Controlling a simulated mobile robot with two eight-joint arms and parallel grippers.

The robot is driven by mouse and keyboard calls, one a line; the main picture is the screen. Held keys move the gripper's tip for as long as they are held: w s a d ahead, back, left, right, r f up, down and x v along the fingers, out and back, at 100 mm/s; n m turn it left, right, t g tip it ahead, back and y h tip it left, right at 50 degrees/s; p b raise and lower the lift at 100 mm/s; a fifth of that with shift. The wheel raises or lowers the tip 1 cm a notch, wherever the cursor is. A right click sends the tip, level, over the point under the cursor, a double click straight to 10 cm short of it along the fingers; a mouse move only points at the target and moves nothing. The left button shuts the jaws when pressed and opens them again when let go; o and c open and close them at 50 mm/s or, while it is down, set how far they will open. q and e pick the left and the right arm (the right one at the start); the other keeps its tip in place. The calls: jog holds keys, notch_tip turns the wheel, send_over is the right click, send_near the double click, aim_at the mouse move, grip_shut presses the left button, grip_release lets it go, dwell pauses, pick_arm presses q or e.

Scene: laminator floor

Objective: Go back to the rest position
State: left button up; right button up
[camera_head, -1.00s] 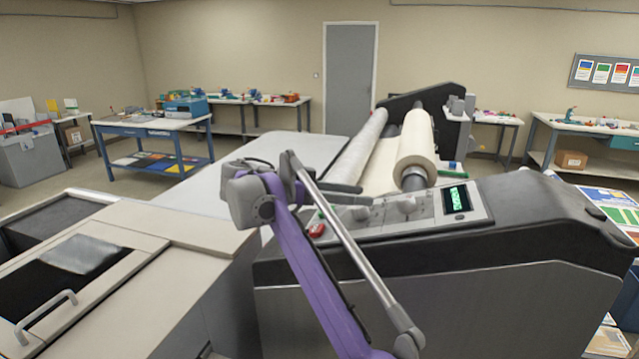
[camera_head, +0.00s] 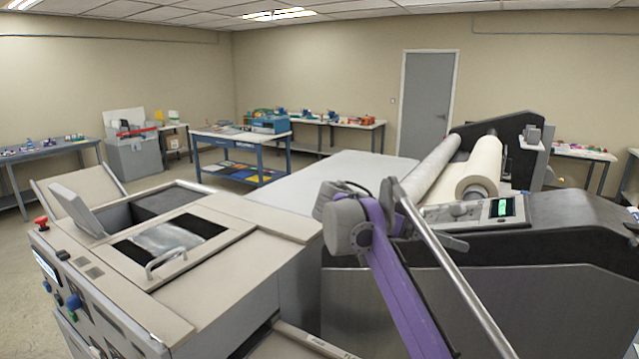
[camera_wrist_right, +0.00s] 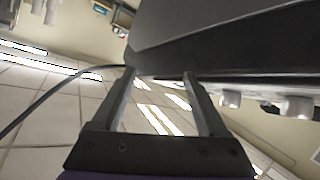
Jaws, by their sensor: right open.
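My right arm, purple with a grey wrist, rises from the lower right in the head view, in front of the laminator (camera_head: 450,300). In the right wrist view, my right gripper (camera_wrist_right: 160,76) shows two straight grey fingers set wide apart. Nothing is held between them; ceiling tiles and lights show through the gap. A dark machine edge lies close beyond the fingertips, and I cannot tell whether they touch it. In the head view the right fingers are mostly hidden behind the wrist. My left gripper is in neither view.
A beige machine with an open-framed hatch (camera_head: 262,222) stands left of my arm. The laminator's white roll (camera_head: 480,165) and lit control screen (camera_head: 502,207) are behind and right of it. A blue table (camera_head: 225,138) stands further back. Open floor lies at left.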

jog(key=s+a+f+n+t+y, duration=0.2)
jog(key=s+f+n+y, duration=0.3)
jog(key=s+f, duration=0.3)
jog(key=s+a+f+n+t+y, duration=0.2)
jog(key=s+f, duration=0.6)
jog(key=f, duration=0.6)
jog(key=s+a+f+n+t+y, duration=0.2)
jog(key=s+f+n+y, duration=0.5)
jog(key=f, duration=0.5)
jog(key=shift+s+n+t+y, duration=0.3)
jog(key=shift+s+n+t, duration=0.25)
jog(key=shift+t, duration=0.25)
jog(key=shift+w+d, duration=0.1)
